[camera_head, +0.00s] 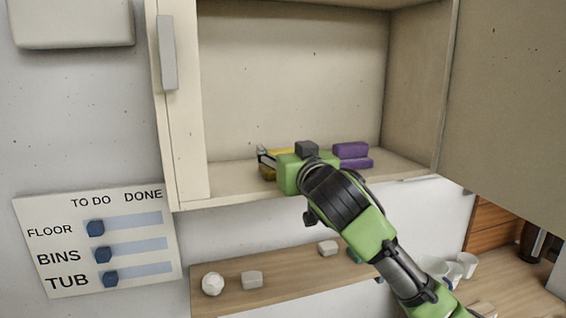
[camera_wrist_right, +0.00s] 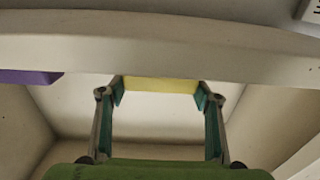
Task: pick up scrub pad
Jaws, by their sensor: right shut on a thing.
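My right gripper (camera_head: 268,158) reaches into the open wall cabinet, low over its shelf. In the right wrist view its two fingers (camera_wrist_right: 160,91) stand on either side of a yellow pad (camera_wrist_right: 160,84), shut on it; this looks like the scrub pad. In the head view, parts of the yellow pad (camera_head: 283,151) show behind my green wrist, which hides most of it. Whether it touches the shelf I cannot tell. My left gripper is not in view.
Purple blocks (camera_head: 351,151) lie on the cabinet shelf (camera_head: 235,185) just right of my wrist. The cabinet has a side wall and an open door (camera_head: 510,100) at right. Below, a wooden ledge (camera_head: 300,287) holds small pale items; white cups (camera_head: 466,265) stand right.

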